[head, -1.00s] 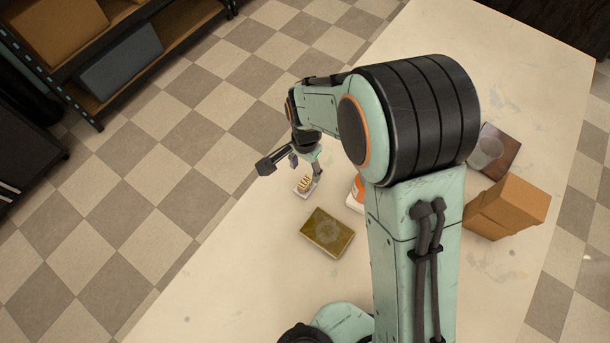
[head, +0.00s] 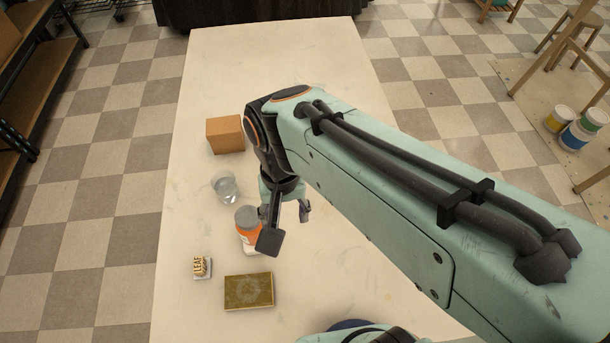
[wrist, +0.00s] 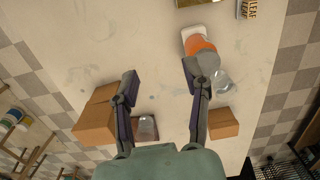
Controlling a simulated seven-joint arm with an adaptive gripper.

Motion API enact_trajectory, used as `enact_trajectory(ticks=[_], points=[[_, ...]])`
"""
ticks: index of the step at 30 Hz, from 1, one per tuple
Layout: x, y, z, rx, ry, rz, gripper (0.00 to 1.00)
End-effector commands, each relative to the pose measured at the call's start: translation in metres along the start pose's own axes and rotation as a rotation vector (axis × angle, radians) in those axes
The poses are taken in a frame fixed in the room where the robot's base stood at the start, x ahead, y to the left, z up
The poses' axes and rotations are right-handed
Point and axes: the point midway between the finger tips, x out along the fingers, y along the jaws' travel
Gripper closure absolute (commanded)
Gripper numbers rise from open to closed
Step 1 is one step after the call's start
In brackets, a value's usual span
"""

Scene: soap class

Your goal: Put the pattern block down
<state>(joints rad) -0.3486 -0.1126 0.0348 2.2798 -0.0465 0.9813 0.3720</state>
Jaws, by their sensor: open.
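An olive-gold flat block (head: 249,292) with a faint round pattern on top lies flat on the table at the near side; it looks to be the pattern block. Only its edge shows at the top of the wrist view (wrist: 193,2). A small white block with raised LEAF letters (head: 201,266) lies left of it, apart from it. My gripper (head: 286,224) is open and empty, above the table and beyond the olive block. In the wrist view, its two fingers (wrist: 160,82) stand wide apart with nothing between their tips.
An orange bottle with a grey cap (head: 248,222) stands close beside my gripper. A clear cup (head: 225,187) and a cardboard box (head: 225,135) stand farther back. The wrist view shows another cardboard box (wrist: 93,125) and a greyish cup (wrist: 148,125) on a brown piece. The far table is clear.

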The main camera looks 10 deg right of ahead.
Motion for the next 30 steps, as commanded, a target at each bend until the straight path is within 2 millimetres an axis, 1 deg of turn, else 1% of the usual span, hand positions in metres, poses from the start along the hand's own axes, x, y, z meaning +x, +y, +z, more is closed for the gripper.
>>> enact_trajectory(ticks=[1,3,6,9,13,30], points=[[-0.009,0.024,0.018,0.007,0.009,-0.011,0.53],[-0.014,0.048,0.043,-0.009,0.008,-0.022,0.53],[-0.015,0.066,0.072,-0.031,0.008,-0.036,0.53],[-0.013,0.073,0.089,-0.048,0.008,-0.045,0.53],[-0.012,0.074,0.095,-0.057,0.007,-0.049,0.53],[-0.013,0.074,0.093,-0.057,0.008,-0.048,0.53]])
